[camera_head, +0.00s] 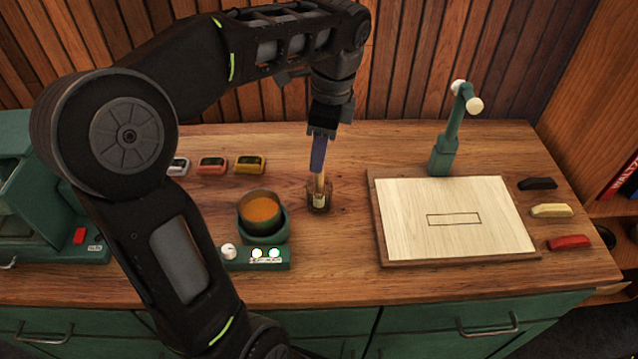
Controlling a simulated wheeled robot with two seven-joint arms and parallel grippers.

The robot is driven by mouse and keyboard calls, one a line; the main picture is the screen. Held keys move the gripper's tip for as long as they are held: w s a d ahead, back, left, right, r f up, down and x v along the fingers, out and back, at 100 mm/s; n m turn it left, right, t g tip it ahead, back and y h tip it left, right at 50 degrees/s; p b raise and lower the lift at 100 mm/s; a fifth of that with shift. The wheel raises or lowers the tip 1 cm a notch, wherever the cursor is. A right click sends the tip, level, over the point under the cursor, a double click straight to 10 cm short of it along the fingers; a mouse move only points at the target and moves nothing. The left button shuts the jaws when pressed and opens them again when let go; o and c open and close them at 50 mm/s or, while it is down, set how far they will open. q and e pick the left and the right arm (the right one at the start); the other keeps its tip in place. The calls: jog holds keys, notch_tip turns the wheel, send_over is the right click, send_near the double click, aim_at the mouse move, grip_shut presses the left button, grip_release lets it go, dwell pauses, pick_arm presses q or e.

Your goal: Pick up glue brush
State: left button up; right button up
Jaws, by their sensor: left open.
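The glue brush (318,157) stands nearly upright, with a blue handle and a lighter lower part. Its lower end is in a small brown holder (320,203) on the wooden counter. My left gripper (321,132) is open and points down at the top of the handle. The dark fingers overlap the handle's upper end in this view, so I cannot tell whether they touch it. My right gripper does not show.
A green glue warmer with an orange-filled pot (260,212) stands left of the holder. A board with a pale panel (455,218) lies right, with a green post (447,150) behind it. Small coloured blocks line both sides. Bare counter (330,255) lies in front.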

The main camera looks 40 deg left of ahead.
aim_at(317, 190)
pick_arm(q)
jog(key=shift+s+a+f, duration=0.1)
jog(key=shift+f, duration=1.2)
jog(key=shift+s+a+f, duration=0.1)
jog(key=shift+f, duration=1.2)
jog(key=shift+c, duration=0.5)
grip_shut()
